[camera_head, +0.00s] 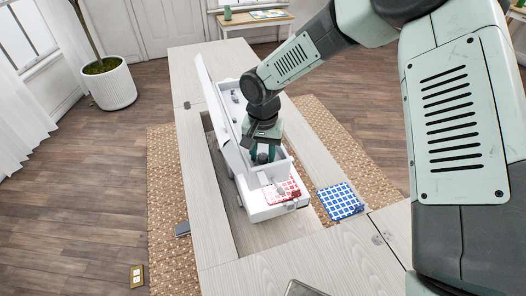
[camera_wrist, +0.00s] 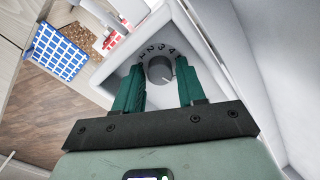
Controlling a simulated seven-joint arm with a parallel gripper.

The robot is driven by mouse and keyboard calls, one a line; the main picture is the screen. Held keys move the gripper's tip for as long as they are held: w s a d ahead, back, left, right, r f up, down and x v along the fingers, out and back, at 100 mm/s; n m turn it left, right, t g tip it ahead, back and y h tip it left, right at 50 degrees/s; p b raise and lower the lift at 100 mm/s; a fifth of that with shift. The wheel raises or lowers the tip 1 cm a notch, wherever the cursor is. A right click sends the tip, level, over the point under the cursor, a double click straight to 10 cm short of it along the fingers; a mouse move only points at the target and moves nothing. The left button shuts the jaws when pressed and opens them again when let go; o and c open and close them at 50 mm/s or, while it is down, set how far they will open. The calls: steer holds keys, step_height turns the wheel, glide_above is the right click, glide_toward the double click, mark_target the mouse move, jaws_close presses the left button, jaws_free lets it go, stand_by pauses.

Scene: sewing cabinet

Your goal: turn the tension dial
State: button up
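The tension dial (camera_wrist: 159,70) is a round grey knob with a pale pointer line, set in a recess of the white sewing machine (camera_head: 262,212). Printed numbers, including 2, 3 and 4, arc around it in the wrist view. My gripper (camera_wrist: 158,84) is open, its two green fingers on either side of the dial with a gap on each side. I cannot tell how deep the fingertips reach. In the head view my gripper (camera_head: 262,155) is down at the machine, and the dial is hidden there.
The machine's white lid (camera_head: 222,122) stands raised left of my gripper. Red checked cloth (camera_head: 283,191) lies on the machine's near end. Blue checked cloth (camera_head: 340,201) lies on the cabinet top (camera_head: 250,277) to the right. The wooden floor at left is mostly clear.

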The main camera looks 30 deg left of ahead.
jaws_close()
steer(key=shift+n, duration=0.4)
steer(key=n, duration=0.3)
steer(key=shift+n, duration=0.4)
steer(key=n, duration=0.4)
steer(key=shift+r, duration=0.1)
steer(key=n, duration=0.4)
steer(key=shift+n, duration=0.4)
steer(key=n, duration=0.4)
steer(key=shift+n, duration=0.3)
